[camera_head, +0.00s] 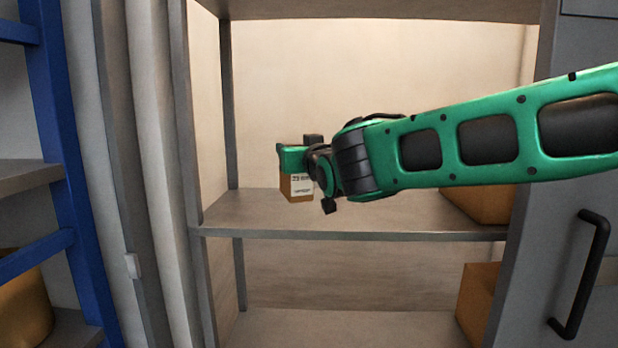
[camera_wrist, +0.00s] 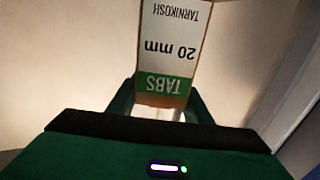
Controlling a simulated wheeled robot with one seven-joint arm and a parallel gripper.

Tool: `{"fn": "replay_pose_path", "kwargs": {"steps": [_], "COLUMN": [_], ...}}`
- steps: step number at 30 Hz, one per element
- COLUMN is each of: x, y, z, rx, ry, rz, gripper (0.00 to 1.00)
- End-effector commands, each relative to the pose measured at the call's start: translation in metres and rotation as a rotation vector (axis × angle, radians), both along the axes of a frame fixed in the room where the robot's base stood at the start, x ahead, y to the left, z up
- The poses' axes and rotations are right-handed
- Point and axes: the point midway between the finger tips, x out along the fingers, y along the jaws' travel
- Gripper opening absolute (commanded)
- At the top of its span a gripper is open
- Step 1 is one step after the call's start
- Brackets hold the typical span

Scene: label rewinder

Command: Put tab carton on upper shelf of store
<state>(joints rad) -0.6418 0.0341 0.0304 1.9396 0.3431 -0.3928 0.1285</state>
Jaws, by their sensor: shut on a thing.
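The tab carton (camera_head: 298,190) is a small brown box with a white label, held in my gripper (camera_head: 294,160). In the wrist view its label (camera_wrist: 170,45) reads "TABS", "20 mm" and "TARNIKOSH", upside down. My gripper's jaws (camera_wrist: 163,108) are shut on the carton near its green label band. The carton hangs at the left part of the store's upper shelf (camera_head: 370,215), close to the board. I cannot tell whether its bottom touches the shelf. The arm reaches in from the right and hides part of the shelf.
A brown box (camera_head: 478,204) stands at the right end of the upper shelf. Another brown box (camera_head: 477,297) is on the lower shelf (camera_head: 340,328). A grey door with a black handle (camera_head: 582,275) is at the right. A blue rack (camera_head: 65,140) stands at the left. The upper shelf's left and middle look clear.

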Motion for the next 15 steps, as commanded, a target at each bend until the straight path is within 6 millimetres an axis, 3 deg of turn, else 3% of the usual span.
{"fn": "replay_pose_path", "kwargs": {"steps": [6, 11, 15], "x": [0.016, 0.018, 0.018], "y": [-0.023, -0.026, -0.025], "z": [-0.016, -0.022, -0.039], "rx": [0.0, 0.0, -0.002], "ry": [-0.001, -0.001, 0.002], "rz": [-0.001, 0.001, 0.002], "gripper": [0.0, 0.0, 0.0]}}
